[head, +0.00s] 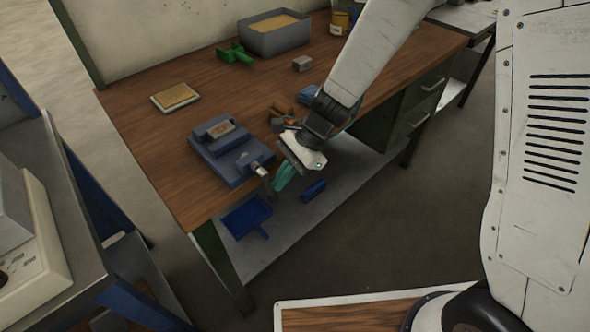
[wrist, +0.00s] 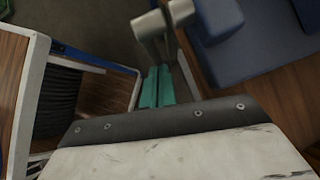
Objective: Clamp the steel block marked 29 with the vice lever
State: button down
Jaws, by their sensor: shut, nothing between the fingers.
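The blue vice (head: 228,168) sits on the front left corner of the wooden bench. A small block (head: 220,129) with an orange-brown top lies between its jaws; its mark is too small to read. The vice's metal screw end and lever (head: 262,172) stick out over the bench's front edge; the lever (wrist: 155,32) shows at the top of the wrist view, beside the blue vice body (wrist: 225,25). My gripper (head: 279,186) has teal fingers, shut and empty, pointing down just right of the lever. The fingers (wrist: 157,86) appear just below the lever in the wrist view; contact cannot be told.
A grey block (head: 302,64), a green tool (head: 235,55), a grey bin (head: 274,40) and a tray with a tan pad (head: 175,96) stand on the bench. Orange and blue items lie behind my wrist. A blue dustpan (head: 246,216) lies on the lower shelf.

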jog(key=shift+s+a+f, duration=0.25)
jog(key=shift+f, duration=0.05)
jog(key=w+d+r, duration=0.5)
jog(key=d+r, duration=0.3)
jog(key=d, duration=0.2)
jog(key=s+d+r+n+t+h, duration=0.2)
jog(key=s+d+r+n, duration=0.4)
jog(key=s, duration=0.4)
jog(key=s+d+r+n+t+h, duration=0.2)
jog(key=s+d+r+n+h, duration=0.2)
jog(key=s+d+r, duration=0.5)
jog(key=shift+s+d+n+t+h, duration=0.4)
jog(key=shift+s+d+n, duration=0.7)
jog(key=shift+s+n, duration=0.1)
